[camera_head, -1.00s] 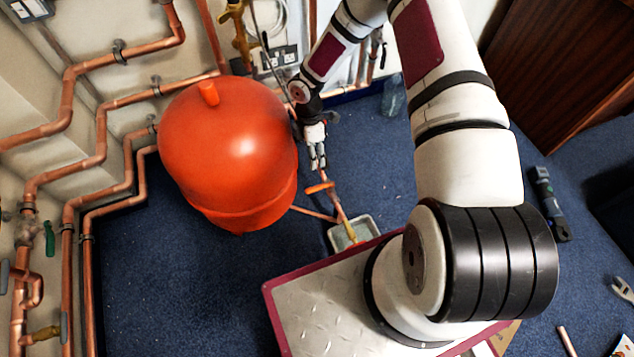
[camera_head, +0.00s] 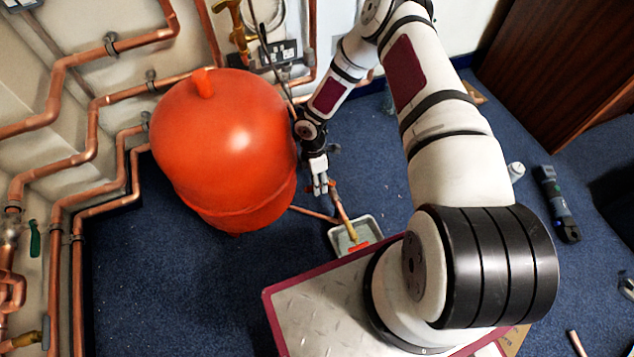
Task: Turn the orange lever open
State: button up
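My gripper (camera_head: 321,187) points down beside the red tank, over the copper pipe (camera_head: 341,209) that slopes to a grey tray. Its fingertips are at the upper part of this pipe. The orange lever is not clearly visible; the gripper seems to cover the place on the pipe where it showed earlier. I cannot tell whether the fingers touch the lever or how far apart they are.
The large red-orange tank (camera_head: 225,145) stands close left of my gripper. The grey tray (camera_head: 374,226) holds a small red-orange patch (camera_head: 360,246). Copper pipes (camera_head: 95,130) line the left wall. Blue carpet (camera_head: 165,285) is clear at the lower left.

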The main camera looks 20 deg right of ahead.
grip_shut()
